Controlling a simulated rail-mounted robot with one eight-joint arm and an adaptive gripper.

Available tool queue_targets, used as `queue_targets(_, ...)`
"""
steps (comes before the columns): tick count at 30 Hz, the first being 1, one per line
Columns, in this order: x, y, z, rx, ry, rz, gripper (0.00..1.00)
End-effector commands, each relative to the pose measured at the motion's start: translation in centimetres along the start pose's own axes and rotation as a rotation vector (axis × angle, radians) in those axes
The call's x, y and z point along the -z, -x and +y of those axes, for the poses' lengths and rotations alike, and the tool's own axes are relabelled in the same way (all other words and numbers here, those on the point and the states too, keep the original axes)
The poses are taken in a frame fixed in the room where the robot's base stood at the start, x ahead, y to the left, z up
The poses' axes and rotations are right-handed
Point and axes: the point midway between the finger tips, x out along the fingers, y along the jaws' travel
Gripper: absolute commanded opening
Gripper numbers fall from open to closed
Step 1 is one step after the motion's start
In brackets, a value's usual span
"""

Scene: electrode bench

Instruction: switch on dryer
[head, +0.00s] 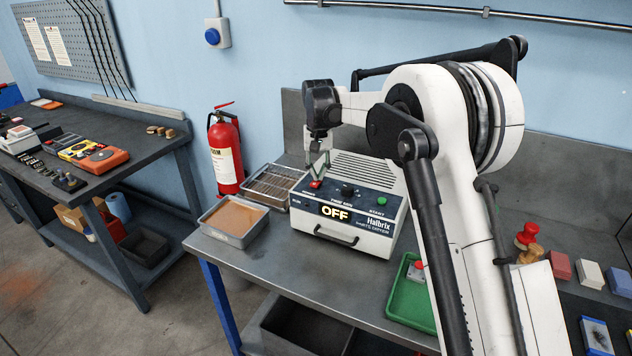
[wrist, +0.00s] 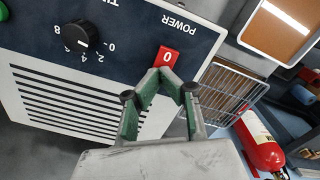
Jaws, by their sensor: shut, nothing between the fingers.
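The dryer (head: 352,225) is a white box with a dark blue control panel on the metal bench, and its display reads OFF. Its red power switch (wrist: 166,57), marked 0, sits under the word POWER in the wrist view; it also shows in the head view (head: 316,184). A black time knob (wrist: 80,37) and a green start button (head: 382,201) are on the same panel. My gripper (wrist: 172,72) is shut and empty, its green-padded fingertips at the near edge of the red switch. I cannot tell whether they touch it.
A tray with brown content (head: 236,236) and a wire rack tray (head: 270,203) stand left of the dryer. A green tray (head: 404,310) lies to its right. A red fire extinguisher (head: 225,165) stands behind the bench's left end. My arm covers much of the right side.

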Motion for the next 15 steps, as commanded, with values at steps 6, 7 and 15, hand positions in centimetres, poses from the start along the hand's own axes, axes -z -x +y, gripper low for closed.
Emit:
queue_targets(6, 0.0, 1.6, 0.0, 0.000, 0.000, 0.000, 0.00)
queue_targets(7, 0.0, 1.8, 0.0, 0.000, 0.000, 0.000, 0.00)
queue_targets(15, 0.0, 3.7, 0.0, 0.000, 0.000, 0.001, 0.00)
